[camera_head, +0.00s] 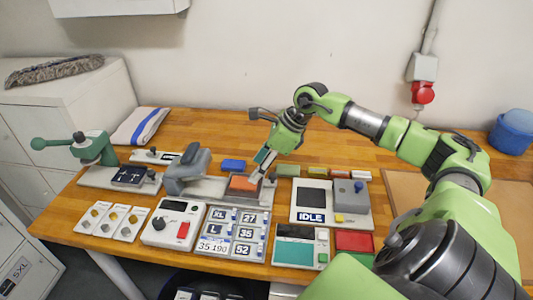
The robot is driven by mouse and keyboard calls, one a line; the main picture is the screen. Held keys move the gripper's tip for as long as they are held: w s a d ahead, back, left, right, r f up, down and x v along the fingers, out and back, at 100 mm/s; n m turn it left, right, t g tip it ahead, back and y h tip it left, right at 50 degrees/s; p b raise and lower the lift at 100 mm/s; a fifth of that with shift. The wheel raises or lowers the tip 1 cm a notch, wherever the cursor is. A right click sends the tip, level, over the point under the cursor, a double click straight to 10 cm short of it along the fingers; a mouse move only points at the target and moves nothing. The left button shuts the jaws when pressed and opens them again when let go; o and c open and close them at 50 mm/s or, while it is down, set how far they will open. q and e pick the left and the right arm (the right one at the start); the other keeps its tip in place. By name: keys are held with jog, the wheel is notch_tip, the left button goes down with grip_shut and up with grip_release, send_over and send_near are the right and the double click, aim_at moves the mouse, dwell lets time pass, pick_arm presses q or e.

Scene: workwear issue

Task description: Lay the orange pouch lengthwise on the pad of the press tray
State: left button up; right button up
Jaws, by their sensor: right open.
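The orange pouch (243,184) lies flat on a grey tray (211,188) that reaches right from a grey press-like device (187,170). I cannot tell whether it rests fully on the pad, since the pouch covers what is under it. My right gripper (264,171) comes down from above at the pouch's right end. Its fingers are open and close to the pouch; whether they touch it is too small to tell. My left gripper is not in view.
A box marked IDLE (315,196) stands right of the tray, with small coloured blocks (289,170) behind it. A size-label panel (233,233) and a white box (173,221) stand in front. A green lever tool (92,148) is at left.

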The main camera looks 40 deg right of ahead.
jog(key=shift+b+v, duration=0.65)
jog(key=shift+v, duration=2.1)
